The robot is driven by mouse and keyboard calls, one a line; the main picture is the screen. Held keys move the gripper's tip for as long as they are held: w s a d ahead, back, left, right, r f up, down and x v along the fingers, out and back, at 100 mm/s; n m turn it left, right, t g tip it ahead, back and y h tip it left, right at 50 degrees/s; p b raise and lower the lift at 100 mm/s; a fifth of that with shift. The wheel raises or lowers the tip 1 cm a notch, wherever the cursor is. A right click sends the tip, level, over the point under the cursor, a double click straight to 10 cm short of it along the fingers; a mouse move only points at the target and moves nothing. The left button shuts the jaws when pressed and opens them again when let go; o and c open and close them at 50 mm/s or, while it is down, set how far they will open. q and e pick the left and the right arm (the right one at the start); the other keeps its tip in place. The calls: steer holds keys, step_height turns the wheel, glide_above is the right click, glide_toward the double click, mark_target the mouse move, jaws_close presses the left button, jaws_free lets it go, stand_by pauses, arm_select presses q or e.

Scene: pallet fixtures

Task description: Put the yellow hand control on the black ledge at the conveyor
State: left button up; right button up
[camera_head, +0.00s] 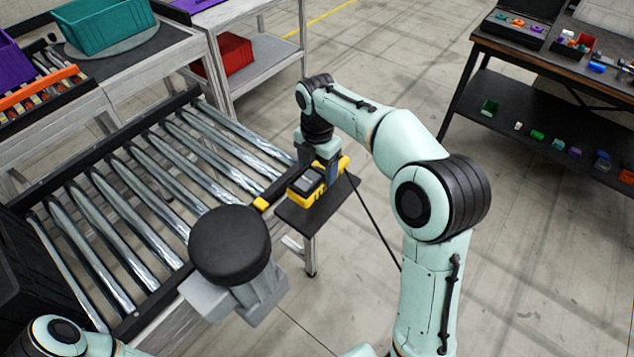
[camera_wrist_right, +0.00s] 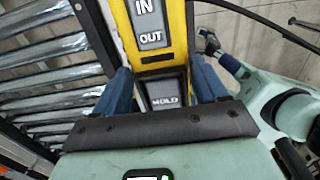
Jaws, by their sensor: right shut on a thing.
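The yellow hand control (camera_head: 304,184), with a dark grey face, is over the black ledge (camera_head: 318,212) at the conveyor's right side. I cannot tell whether it touches the ledge. My right gripper (camera_head: 325,172) is shut on its far part from above. The ledge's front and right parts are bare. My left gripper is not in view; only part of the left arm shows at the bottom left.
A black round shape (camera_head: 230,245) covers part of the conveyor's near edge. A thin black cable (camera_head: 378,230) hangs right of the ledge. A dark shelf table (camera_head: 540,110) stands far right.

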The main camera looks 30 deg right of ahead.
mark_target(316, 178)
steer(key=f, duration=0.5)
steer(key=shift+w+b, duration=0.25)
steer(key=shift+b, duration=0.1)
steer(key=shift+s+f, duration=0.1)
steer(key=shift+f, duration=0.35)
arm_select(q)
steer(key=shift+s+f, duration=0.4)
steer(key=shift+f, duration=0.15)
arm_select(e)
steer(key=shift+f, duration=0.15)
steer(key=o, duration=1.3)
